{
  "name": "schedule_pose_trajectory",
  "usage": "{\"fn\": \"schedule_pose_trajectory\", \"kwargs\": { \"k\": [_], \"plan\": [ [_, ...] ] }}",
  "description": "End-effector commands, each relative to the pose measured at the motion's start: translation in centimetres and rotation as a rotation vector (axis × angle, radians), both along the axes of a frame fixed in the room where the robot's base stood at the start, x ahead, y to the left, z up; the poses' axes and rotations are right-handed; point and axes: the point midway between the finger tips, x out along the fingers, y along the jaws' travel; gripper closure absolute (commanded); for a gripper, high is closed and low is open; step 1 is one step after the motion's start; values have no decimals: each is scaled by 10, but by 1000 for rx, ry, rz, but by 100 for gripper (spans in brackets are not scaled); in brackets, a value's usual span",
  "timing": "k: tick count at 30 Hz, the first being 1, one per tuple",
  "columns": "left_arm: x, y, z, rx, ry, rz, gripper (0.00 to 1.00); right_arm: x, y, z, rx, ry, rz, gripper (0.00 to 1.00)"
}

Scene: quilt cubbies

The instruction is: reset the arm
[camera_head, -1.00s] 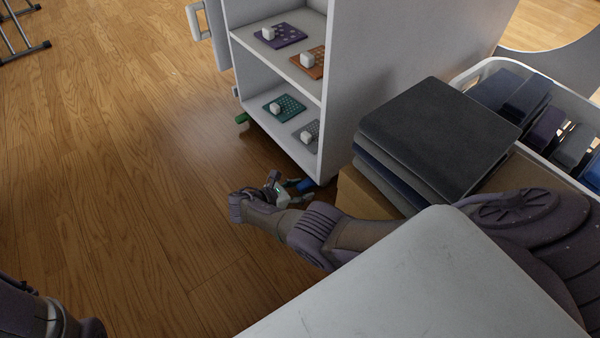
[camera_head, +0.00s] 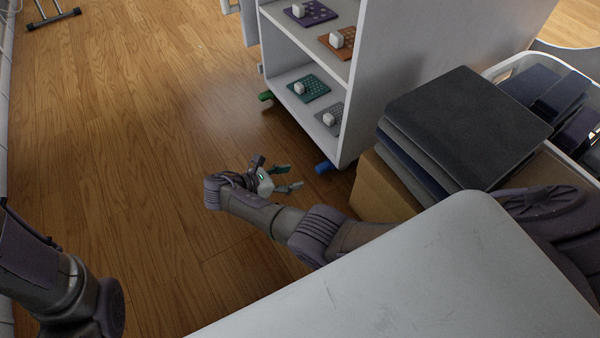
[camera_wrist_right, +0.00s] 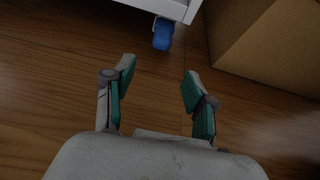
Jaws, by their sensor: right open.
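My right gripper (camera_head: 292,178) is open and empty above the wooden floor, left of the cardboard box in the head view. In the right wrist view its two teal-padded fingers (camera_wrist_right: 158,85) stand apart with bare floor between them. My right arm (camera_head: 300,228) reaches in from the right, bent, with the hand toward the shelf's foot. My left arm (camera_head: 55,275) shows at the lower left edge; its gripper is out of view.
A white cubby shelf (camera_head: 400,70) on casters holds patterned squares with white blocks. Its blue caster (camera_wrist_right: 162,36) is ahead of the gripper. A cardboard box (camera_head: 378,190) stands beside it, with dark folded quilts (camera_head: 465,125) above. A white bin (camera_head: 505,68) is behind.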

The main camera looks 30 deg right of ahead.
Motion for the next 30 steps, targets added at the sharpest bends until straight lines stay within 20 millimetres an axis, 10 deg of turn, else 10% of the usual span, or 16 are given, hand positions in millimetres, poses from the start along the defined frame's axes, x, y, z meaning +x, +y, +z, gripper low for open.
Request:
{"fn": "schedule_pose_trajectory", "kwargs": {
  "k": [22,26,30],
  "plan": [
    [7,0,4,-1,19,0,60,5,10,2,70,-51,25,44],
    [25,1,13,-3,77,-3,60,29,37,3,329,-253,106,44],
    [50,3,16,-9,167,-7,60,64,94,45,772,-621,199,44]
  ]
}}
